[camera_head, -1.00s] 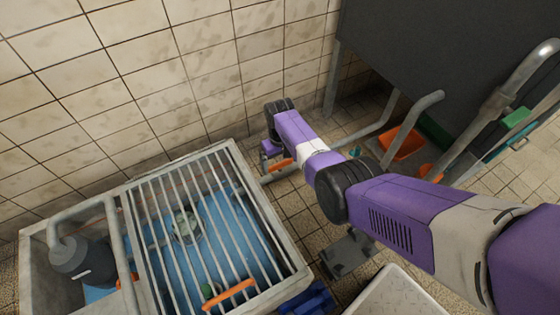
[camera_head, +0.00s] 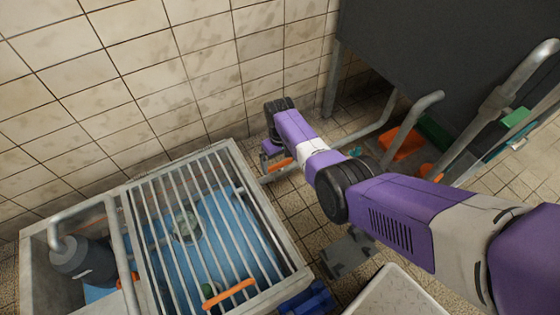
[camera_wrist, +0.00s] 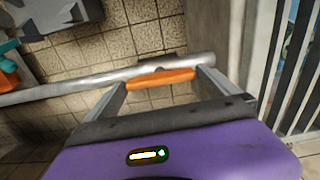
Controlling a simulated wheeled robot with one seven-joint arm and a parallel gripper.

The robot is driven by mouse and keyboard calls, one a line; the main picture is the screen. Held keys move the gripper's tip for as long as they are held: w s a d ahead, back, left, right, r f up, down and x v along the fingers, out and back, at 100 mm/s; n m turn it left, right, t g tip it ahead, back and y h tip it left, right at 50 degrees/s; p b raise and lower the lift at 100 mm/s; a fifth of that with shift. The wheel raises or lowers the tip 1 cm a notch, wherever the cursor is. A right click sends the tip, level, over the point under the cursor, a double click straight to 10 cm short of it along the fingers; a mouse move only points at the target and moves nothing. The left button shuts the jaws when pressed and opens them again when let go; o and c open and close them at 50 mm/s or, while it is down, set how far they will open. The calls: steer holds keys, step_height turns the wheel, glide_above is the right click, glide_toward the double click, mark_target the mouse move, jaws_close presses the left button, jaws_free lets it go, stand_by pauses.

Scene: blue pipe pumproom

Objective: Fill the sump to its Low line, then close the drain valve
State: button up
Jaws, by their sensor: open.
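The sump (camera_head: 292,262) is a pale-walled basin at lower left in the head view, under a barred grate with an orange handle (camera_head: 230,293). Blue water (camera_head: 215,215) shows between the bars, with a pale round thing (camera_head: 187,226) in it. I cannot read the Low line. A drain valve's orange lever (camera_head: 281,164) is on the pipe just right of the sump. In the wrist view the lever (camera_wrist: 160,78) lies across between the fingertips of my gripper (camera_wrist: 160,80). My gripper is open around it; whether a finger touches it is unclear.
A grey pump (camera_head: 75,260) stands in the left bay of the sump. The drain pipe (camera_head: 370,128) runs right along the floor. An orange bin (camera_head: 402,143) and a dark panel (camera_head: 430,50) are beyond. A pale tray (camera_head: 395,292) is at the front.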

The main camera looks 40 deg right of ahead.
mark_target(280, 163)
step_height(280, 163, up, 8)
steer(key=p, duration=0.4)
steer(key=shift+f, duration=0.25)
